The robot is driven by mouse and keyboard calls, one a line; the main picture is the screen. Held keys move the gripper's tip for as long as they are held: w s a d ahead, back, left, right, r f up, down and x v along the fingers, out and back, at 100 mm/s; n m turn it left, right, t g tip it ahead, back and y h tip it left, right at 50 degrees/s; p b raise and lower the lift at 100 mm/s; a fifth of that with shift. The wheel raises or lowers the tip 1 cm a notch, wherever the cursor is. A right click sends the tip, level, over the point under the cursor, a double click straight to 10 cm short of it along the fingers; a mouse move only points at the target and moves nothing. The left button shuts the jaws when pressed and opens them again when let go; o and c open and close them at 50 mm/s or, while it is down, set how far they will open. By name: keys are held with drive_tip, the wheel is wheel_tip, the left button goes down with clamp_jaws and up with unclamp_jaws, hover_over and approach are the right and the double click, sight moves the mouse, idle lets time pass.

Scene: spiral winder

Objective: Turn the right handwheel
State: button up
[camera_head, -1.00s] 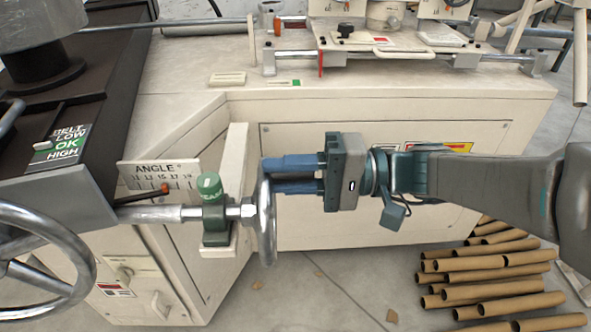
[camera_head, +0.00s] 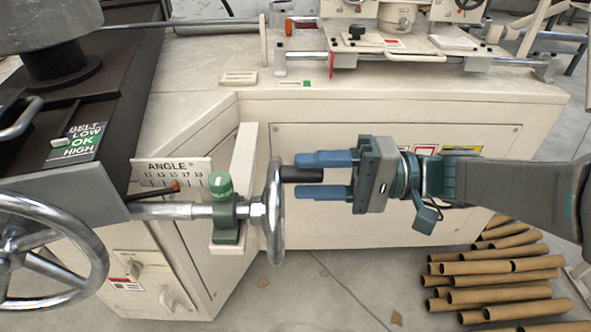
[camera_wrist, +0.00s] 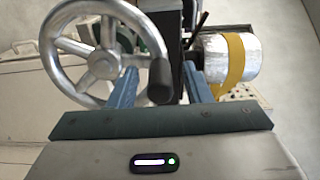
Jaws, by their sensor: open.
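The right handwheel (camera_head: 274,210) is a metal wheel seen nearly edge-on at the end of a shaft, with a black handle (camera_head: 302,175) pointing right. In the wrist view the spoked wheel (camera_wrist: 62,62) shows at upper left, and its black handle (camera_wrist: 160,80) lies between my fingers. My gripper (camera_head: 300,176) is open to the right of the wheel. Its blue fingers appear above and below the outer part of the handle in the head view. In the wrist view there are gaps on both sides, and I see no contact.
A larger handwheel (camera_head: 50,245) stands at the left. A green clamp (camera_head: 222,212) and an angle scale (camera_head: 172,172) sit beside the shaft. The beige machine body (camera_head: 390,215) is behind my gripper. Cardboard tubes (camera_head: 500,280) lie on the floor at lower right.

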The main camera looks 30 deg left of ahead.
drive_tip(key=p+v, duration=0.2)
drive_tip(key=v, duration=0.8)
drive_tip(key=shift+w+d, duration=0.2)
drive_tip(key=shift+d, duration=0.15)
drive_tip(key=shift+r, duration=0.1)
drive_tip(key=d+r+m+t+h+p, duration=0.2)
drive_tip(key=d+r+t+h+p, duration=0.2)
drive_tip(key=d+p, duration=0.4)
drive_tip(key=s+d+r+m+t+h+p, duration=0.1)
drive_tip(key=d+r+t+h+p, duration=0.3)
drive_tip(key=p, duration=0.7)
drive_tip(key=d+r+m+t+h+p, duration=0.4)
drive_tip(key=d+r+p, duration=0.5)
drive_tip(key=d, duration=0.3)
drive_tip(key=t+h+p, duration=0.1)
drive_tip(key=h, duration=0.1)
drive_tip(key=shift+s+d+h, duration=0.25)
drive_tip(key=shift+d+h, duration=0.15)
drive_tip(key=shift+c, duration=0.8)
drive_tip(key=shift+a, duration=0.15)
